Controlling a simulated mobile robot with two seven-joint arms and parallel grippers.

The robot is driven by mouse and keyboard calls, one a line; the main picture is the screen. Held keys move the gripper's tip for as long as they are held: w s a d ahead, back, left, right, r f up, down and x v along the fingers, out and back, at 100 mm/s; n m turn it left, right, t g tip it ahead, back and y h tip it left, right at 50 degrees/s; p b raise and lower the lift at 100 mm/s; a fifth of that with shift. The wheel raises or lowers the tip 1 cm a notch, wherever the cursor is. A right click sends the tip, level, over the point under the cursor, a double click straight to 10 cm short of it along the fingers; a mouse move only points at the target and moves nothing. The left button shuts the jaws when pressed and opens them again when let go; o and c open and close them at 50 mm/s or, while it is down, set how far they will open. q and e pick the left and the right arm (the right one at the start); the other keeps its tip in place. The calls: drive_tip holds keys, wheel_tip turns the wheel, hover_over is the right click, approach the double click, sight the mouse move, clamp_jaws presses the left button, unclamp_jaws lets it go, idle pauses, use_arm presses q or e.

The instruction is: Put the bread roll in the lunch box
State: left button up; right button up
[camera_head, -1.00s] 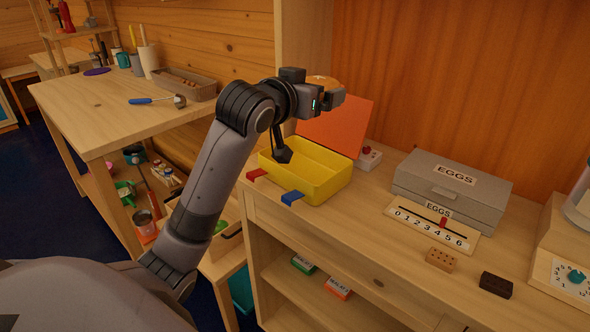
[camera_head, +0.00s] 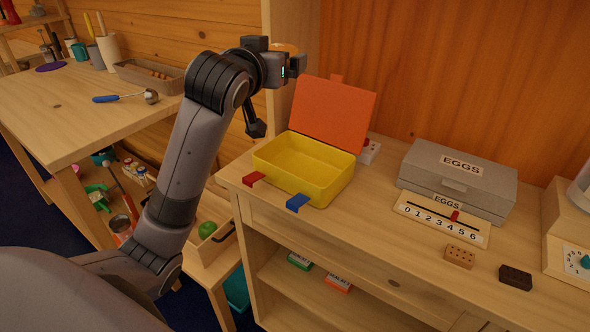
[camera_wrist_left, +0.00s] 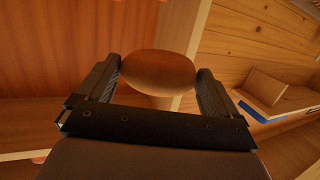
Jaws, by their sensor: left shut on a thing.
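The bread roll (camera_wrist_left: 158,72) is a brown oval, held between the two fingers of my left gripper (camera_wrist_left: 160,80) in the left wrist view. In the head view my left gripper (camera_head: 280,58) is raised behind and left of the lunch box, and only a sliver of the roll (camera_head: 286,47) shows past it. The lunch box (camera_head: 330,185) is yellow, with its orange lid (camera_head: 335,112) standing open at the back. Its visible interior is empty. A red latch and a blue latch stick out at its front. My right gripper is out of view.
A grey egg box (camera_head: 458,180) and a number slider board (camera_head: 440,218) stand right of the lunch box. A lower bench (camera_head: 70,115) at left carries a tray (camera_head: 150,76) and a blue-handled tool (camera_head: 125,98).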

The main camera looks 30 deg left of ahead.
use_arm(q)
drive_tip(key=shift+a, duration=0.1)
drive_tip(key=shift+f, duration=0.25)
wheel_tip(320, 180, down, 19)
drive_tip(key=shift+f+b, duration=0.2)
drive_tip(key=shift+b, duration=1)
